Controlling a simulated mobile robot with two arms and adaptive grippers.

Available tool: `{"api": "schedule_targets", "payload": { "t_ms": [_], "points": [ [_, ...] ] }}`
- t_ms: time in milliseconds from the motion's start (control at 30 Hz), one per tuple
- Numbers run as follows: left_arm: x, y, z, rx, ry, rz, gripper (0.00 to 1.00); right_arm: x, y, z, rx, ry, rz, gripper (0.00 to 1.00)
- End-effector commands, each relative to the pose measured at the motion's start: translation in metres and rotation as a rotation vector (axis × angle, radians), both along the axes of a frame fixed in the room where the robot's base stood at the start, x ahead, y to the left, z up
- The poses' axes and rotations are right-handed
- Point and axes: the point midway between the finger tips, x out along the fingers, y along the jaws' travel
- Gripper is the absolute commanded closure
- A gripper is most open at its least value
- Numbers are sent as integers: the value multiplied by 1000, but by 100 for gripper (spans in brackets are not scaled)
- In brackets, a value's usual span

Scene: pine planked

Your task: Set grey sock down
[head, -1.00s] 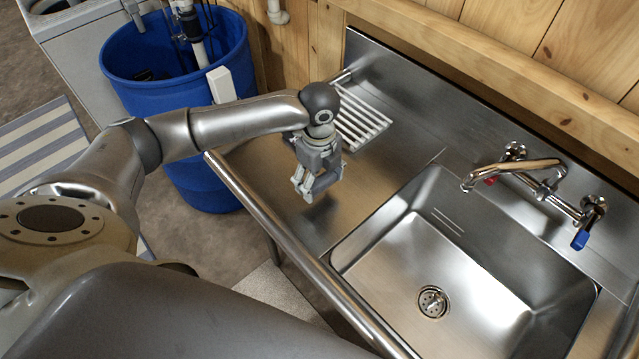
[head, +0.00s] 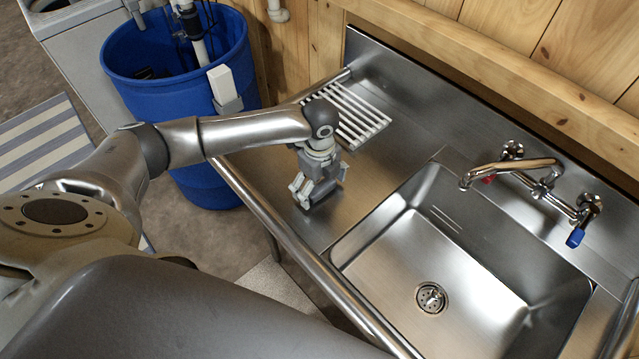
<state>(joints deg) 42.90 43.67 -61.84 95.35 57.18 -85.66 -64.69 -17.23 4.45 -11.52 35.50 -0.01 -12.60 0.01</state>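My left gripper (head: 308,197) points down, low over the bare metal drainboard (head: 265,180) to the left of the sink basin. It is small and grey here, and its fingertips are hard to make out. I cannot tell whether it is open or shut, or whether it holds anything. I cannot pick out a grey sock in this view; anything between or behind the fingers is hidden or blends with the grey metal. My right gripper is not in view.
A white slatted rack (head: 352,112) lies on the drainboard behind my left gripper. The sink basin (head: 400,262) is empty, with a wall tap (head: 520,168) over it. A raised rim (head: 290,240) edges the counter. A blue barrel (head: 205,185) stands at its left.

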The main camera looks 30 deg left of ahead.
Motion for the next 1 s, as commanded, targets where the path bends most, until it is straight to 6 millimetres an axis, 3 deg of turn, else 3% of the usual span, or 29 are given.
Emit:
{"api": "schedule_targets", "payload": {
  "t_ms": [367,800,1000],
  "points": [
    [1,0,12,0,-4,0,8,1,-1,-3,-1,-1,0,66],
    [1,0,99,-1,-5,1,8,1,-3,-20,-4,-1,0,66],
    [1,0,120,0,-1,1,8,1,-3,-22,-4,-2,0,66]
  ]
}}
